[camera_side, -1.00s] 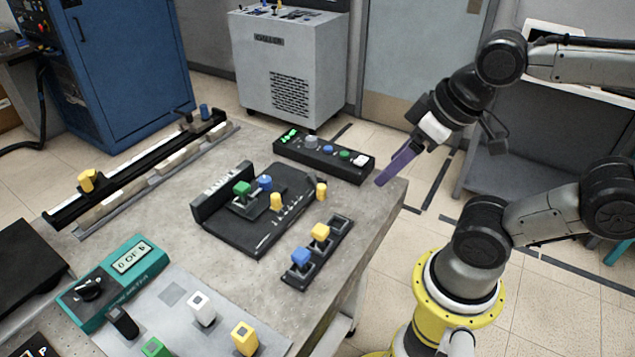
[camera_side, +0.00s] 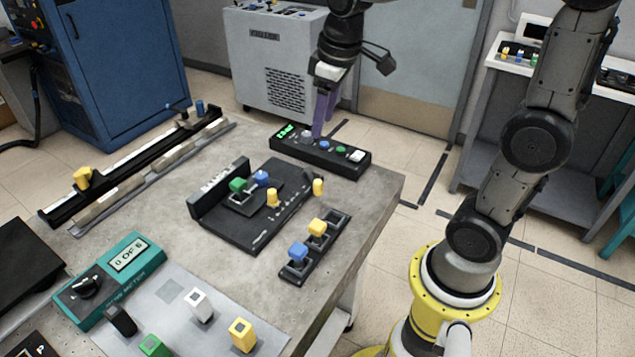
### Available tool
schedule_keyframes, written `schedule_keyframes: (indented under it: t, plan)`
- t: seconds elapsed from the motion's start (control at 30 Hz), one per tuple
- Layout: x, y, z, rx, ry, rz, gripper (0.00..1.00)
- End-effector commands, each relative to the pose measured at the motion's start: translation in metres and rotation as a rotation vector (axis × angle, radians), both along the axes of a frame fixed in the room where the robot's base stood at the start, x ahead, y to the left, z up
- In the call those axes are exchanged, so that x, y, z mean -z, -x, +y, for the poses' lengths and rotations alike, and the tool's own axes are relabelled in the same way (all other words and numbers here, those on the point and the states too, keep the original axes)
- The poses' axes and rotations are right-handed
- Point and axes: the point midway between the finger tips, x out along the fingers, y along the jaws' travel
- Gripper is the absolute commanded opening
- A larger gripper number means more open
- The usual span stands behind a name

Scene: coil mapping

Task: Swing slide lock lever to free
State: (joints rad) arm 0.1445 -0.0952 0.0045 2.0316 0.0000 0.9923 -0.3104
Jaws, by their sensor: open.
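The slide rail (camera_side: 128,172) is a long black track along the far left of the bench. It carries a yellow knob (camera_side: 83,177) near its front end. A small dark lever-like part (camera_side: 178,110) and a blue knob (camera_side: 199,107) stand at its far end. I cannot tell for certain which part is the lock lever, or its position. My gripper (camera_side: 323,122) has purple fingers pointing down. It is open and empty, at the black control box near the bench's back edge, well to the right of the rail's far end. Whether its tips touch the box is unclear.
The control box (camera_side: 355,170) has a green display and several buttons. A black fixture (camera_side: 230,222) with coloured pegs stands mid-bench. A holder (camera_side: 308,262) bears a yellow and a blue block. A teal meter (camera_side: 112,278) is at front left. Bare bench lies between rail and fixture.

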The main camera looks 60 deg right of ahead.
Motion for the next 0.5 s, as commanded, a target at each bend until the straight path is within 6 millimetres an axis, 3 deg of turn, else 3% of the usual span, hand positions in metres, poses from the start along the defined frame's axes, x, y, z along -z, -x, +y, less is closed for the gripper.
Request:
schedule_keyframes:
  t: [0.1, 0.2, 0.5]
  plan:
    - [0.028, -0.025, -0.017, 0.024, -0.012, 0.086, 0.58]
    - [0.049, -0.036, -0.028, 0.047, -0.023, 0.139, 0.58]
    - [0.082, -0.037, -0.04, 0.079, -0.039, 0.21, 0.58]
